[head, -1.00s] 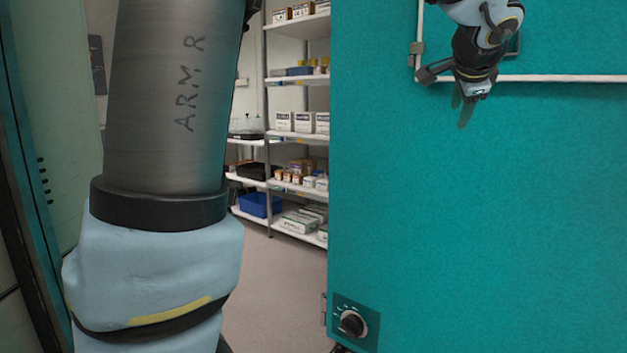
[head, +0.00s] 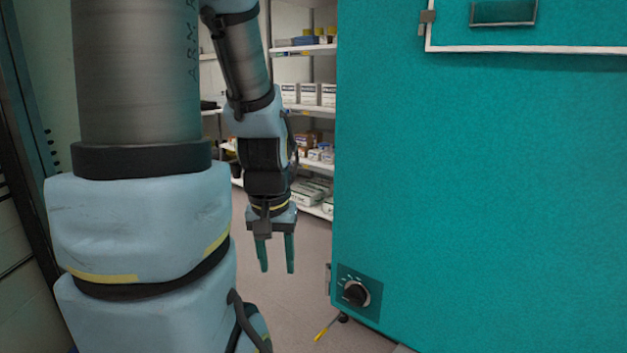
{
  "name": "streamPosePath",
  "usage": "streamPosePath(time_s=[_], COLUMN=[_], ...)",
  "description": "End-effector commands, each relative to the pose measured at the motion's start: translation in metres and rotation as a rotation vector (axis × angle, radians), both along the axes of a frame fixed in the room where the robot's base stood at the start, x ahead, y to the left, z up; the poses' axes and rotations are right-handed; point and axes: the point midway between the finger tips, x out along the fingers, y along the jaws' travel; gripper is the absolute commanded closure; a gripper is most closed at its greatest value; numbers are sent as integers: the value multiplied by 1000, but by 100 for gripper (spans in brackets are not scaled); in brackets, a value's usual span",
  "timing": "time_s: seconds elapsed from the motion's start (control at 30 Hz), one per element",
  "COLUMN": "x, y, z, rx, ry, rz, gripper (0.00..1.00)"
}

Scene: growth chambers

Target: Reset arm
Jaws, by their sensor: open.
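My arm (head: 140,230) fills the left of the head view, with its grey link marked "ARM R" at the top. The forearm hangs down in the middle-left, left of the teal chamber's edge. My gripper (head: 277,254) points straight down with its two teal fingers apart. Nothing is between them. It hangs in open space above the floor, apart from the chamber.
A large teal chamber (head: 480,190) stands on the right, with a white-edged door or panel, a handle (head: 503,12) at the top and a dial (head: 355,292) low on its front. Shelves with boxes (head: 318,95) stand behind. A pale green wall is at far left. Floor (head: 300,310) shows below my gripper.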

Motion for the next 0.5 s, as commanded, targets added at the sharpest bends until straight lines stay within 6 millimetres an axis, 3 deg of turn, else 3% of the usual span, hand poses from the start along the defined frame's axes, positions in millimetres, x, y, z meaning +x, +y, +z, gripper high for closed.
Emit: streamPosePath(time_s=[0.03, 0.27, 0.5], x=[2, 3, 3], y=[-2, -2, -2], z=[21, 63, 129], rx=[0, 1, 2], ry=[-5, -6, -6], rz=[-7, -11, -13], gripper=[52, 52, 52])
